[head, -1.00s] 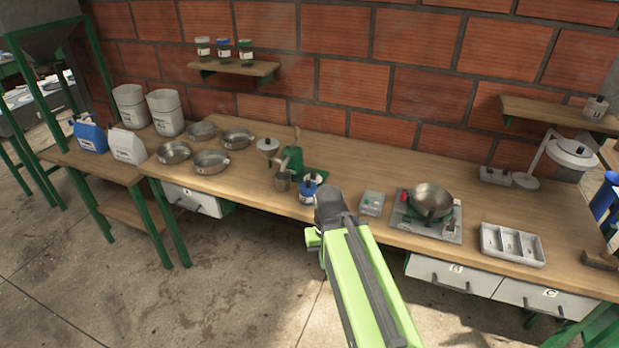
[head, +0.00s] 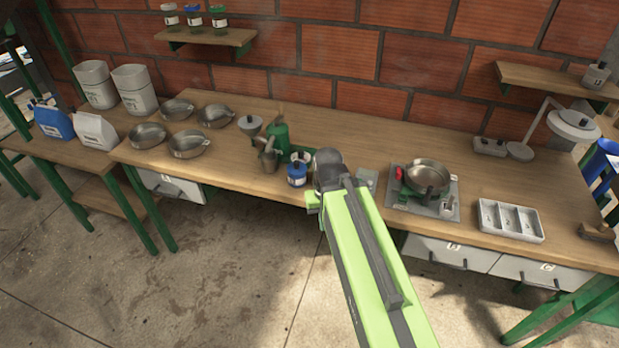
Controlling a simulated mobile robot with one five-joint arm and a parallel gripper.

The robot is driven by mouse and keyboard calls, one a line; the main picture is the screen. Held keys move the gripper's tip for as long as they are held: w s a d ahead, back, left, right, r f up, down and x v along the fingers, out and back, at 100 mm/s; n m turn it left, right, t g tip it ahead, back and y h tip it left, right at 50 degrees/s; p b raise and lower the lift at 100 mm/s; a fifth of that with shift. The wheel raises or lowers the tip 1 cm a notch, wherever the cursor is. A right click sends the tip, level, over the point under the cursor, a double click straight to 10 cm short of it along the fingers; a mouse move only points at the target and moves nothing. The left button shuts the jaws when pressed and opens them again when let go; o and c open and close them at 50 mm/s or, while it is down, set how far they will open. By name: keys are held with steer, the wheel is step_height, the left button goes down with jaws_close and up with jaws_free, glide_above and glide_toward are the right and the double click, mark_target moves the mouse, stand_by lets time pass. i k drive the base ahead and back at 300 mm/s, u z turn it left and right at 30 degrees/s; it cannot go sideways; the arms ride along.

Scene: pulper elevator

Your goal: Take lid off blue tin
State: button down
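A small blue tin (head: 297,176) with a pale label and a dark knob on its lid stands upright near the front edge of the wooden workbench (head: 240,181). The lid is on it. My gripper (head: 313,196) is at the end of my green arm, just right of the tin in the picture. The arm hides most of the gripper and its fingers, so I cannot tell whether it is open or whether it touches the tin.
A green hand grinder (head: 277,135) and a metal cup (head: 268,158) stand left of the tin. A grey box (head: 367,180) is partly behind my arm. Metal bowls (head: 188,143) stand at left.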

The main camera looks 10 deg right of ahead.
mark_target(297, 168)
steer(key=k, duration=0.85)
steer(key=u, duration=0.15)
steer(key=i, duration=0.95)
steer(key=z, duration=0.1)
steer(key=k, duration=0.5)
steer(key=u, duration=0.6)
steer(key=i, duration=1.25)
steer(key=u, duration=0.85)
